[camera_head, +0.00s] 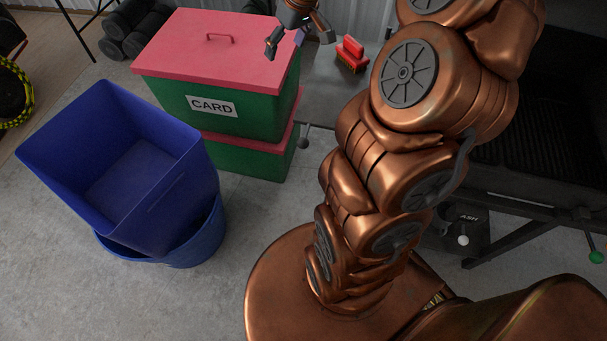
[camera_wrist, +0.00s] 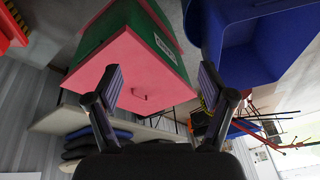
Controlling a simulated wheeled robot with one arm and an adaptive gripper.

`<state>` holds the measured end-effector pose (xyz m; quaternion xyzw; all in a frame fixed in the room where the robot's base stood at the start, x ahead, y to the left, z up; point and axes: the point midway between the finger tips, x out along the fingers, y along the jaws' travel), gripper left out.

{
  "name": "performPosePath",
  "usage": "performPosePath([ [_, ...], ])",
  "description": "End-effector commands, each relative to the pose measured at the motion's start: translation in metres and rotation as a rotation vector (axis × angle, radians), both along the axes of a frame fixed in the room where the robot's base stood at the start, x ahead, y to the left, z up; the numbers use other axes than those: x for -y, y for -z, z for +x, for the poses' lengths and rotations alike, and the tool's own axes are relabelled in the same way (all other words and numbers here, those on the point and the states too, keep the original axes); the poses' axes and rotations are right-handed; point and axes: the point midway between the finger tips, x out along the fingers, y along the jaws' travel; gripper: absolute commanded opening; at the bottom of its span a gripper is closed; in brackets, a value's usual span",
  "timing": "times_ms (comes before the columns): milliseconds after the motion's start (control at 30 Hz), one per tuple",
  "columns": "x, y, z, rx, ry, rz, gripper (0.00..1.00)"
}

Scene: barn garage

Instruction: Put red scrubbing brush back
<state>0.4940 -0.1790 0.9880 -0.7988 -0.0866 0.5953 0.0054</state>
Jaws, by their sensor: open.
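The red scrubbing brush (camera_head: 351,52) has a pale yellowish strip along its underside. It rests on a grey surface just right of the pink-lidded box in the head view. A red object at the upper left corner of the wrist view (camera_wrist: 12,28) looks like the same brush, partly cut off. My gripper (camera_head: 299,41) is open and empty, to the left of the brush and apart from it, above the back right of the pink lid. In the wrist view my gripper (camera_wrist: 161,80) shows two spread fingers with nothing between them.
Stacked green boxes with pink lids (camera_head: 215,50) stand left of the brush; the upper is marked CARD. A blue bin (camera_head: 120,180) stands front left, inside a round blue tub (camera_head: 190,245). A black grill-like unit (camera_head: 545,150) is at right. Dark rolls (camera_head: 135,25) lie behind.

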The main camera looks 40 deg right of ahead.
Motion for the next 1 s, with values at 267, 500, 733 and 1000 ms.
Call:
performPosePath([
  [267,-0.095,-0.015,-0.065,-0.113,-0.066,-0.013,0.82],
  [500,-0.146,-0.013,-0.140,-0.228,-0.065,-0.050,0.82],
  [733,-0.170,-0.004,-0.215,-0.330,-0.013,-0.095,0.82],
  [1000,-0.179,0.010,-0.286,-0.423,0.075,-0.132,0.82],
])
